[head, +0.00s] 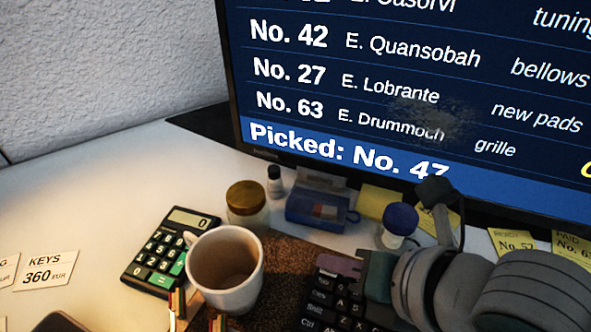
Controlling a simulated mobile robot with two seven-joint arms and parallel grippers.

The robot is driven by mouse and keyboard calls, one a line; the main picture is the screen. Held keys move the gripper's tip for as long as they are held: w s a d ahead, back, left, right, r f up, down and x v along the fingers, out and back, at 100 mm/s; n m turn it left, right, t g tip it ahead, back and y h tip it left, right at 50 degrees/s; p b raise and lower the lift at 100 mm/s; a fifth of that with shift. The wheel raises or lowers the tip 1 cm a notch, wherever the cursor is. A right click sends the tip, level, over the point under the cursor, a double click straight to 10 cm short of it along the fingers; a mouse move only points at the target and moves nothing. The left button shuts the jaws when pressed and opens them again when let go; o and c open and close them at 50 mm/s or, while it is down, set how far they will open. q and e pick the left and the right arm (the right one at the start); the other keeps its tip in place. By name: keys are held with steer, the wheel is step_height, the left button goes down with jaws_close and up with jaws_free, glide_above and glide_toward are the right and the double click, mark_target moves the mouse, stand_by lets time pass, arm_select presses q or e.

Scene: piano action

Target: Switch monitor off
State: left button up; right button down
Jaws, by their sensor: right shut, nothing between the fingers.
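The monitor (340,75) stands at the back right, tilted in the picture. Its screen is lit and shows a dark blue list with a blue bar reading "Picked: No. 47". A smudge lies on the screen near the lower rows. My right gripper (435,190) comes in from the lower right, shut and empty. Its dark tip is at the monitor's lower edge and overlaps it in the picture; I cannot tell whether they touch. No power button can be made out. My left gripper cannot be made out with certainty.
A white mug (226,268) stands beside a green calculator (170,250). Behind are a jar (246,205), a blue box (317,208) and a blue-capped bottle (399,222). A black keyboard (330,300) lies partly under my right arm.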

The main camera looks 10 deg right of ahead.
steer(key=shift+f, duration=0.25)
stand_by(0.4)
steer(key=shift+f, duration=0.25)
stand_by(0.3)
steer(key=shift+r+p, duration=0.75)
steer(key=shift+r, duration=0.1)
steer(key=shift+r, duration=0.1)
step_height(320, 180, up, 6)
steer(key=p, duration=0.6)
